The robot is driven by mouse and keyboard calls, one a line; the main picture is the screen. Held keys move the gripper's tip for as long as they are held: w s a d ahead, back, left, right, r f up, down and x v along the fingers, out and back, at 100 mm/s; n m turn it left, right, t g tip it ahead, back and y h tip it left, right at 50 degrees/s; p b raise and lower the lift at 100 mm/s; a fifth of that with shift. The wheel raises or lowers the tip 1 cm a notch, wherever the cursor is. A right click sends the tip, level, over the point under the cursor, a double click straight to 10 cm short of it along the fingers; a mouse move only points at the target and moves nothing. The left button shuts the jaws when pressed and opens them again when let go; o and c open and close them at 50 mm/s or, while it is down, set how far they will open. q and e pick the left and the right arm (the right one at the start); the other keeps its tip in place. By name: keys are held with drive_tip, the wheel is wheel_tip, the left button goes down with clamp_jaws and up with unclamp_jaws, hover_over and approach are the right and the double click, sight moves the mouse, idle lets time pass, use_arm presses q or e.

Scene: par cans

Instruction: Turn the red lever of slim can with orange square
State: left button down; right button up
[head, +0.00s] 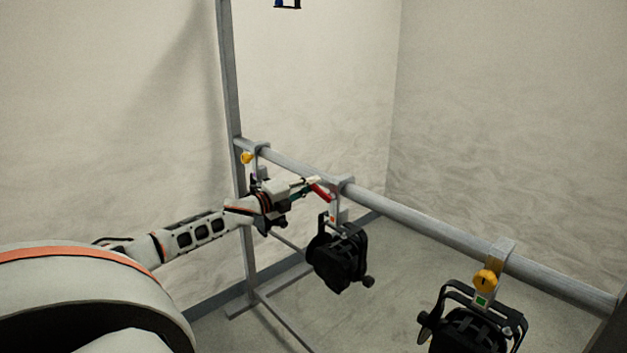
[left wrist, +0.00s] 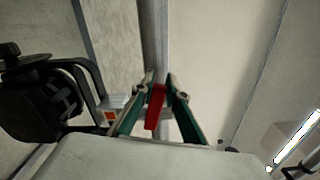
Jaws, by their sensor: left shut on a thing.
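The slim can (head: 338,262) hangs from the grey rail by a clamp, in the middle of the head view. It also shows at the left of the left wrist view (left wrist: 40,103). Its orange square (left wrist: 110,115) is on the clamp block, beside my left gripper. The red lever (head: 320,191) sticks out from this clamp. In the left wrist view the red lever (left wrist: 155,106) lies between my fingers. My left gripper (head: 312,184) is shut on the lever; in the wrist view its green-sided fingers (left wrist: 160,88) flank it. My right gripper is not in view.
The grey rail (head: 420,222) runs from the left post (head: 231,75) to the lower right. Another black can (head: 468,332) with a yellow knob (head: 485,280) and a green square hangs at right. Another yellow knob (head: 247,158) is behind my left gripper. Walls stand behind the rail.

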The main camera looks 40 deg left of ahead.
use_arm(q)
drive_tip(key=shift+a+f+n+p, duration=0.1)
drive_tip(key=shift+f+n+p, duration=0.25)
drive_tip(key=shift+f+n, duration=0.55)
drive_tip(key=shift+r+n, duration=0.2)
drive_tip(key=shift+n, duration=0.1)
drive_tip(key=c, duration=2)
unclamp_jaws()
drive_tip(key=shift+o, duration=0.2)
drive_tip(key=s, duration=1.2)
drive_tip(key=shift+a, duration=0.45)
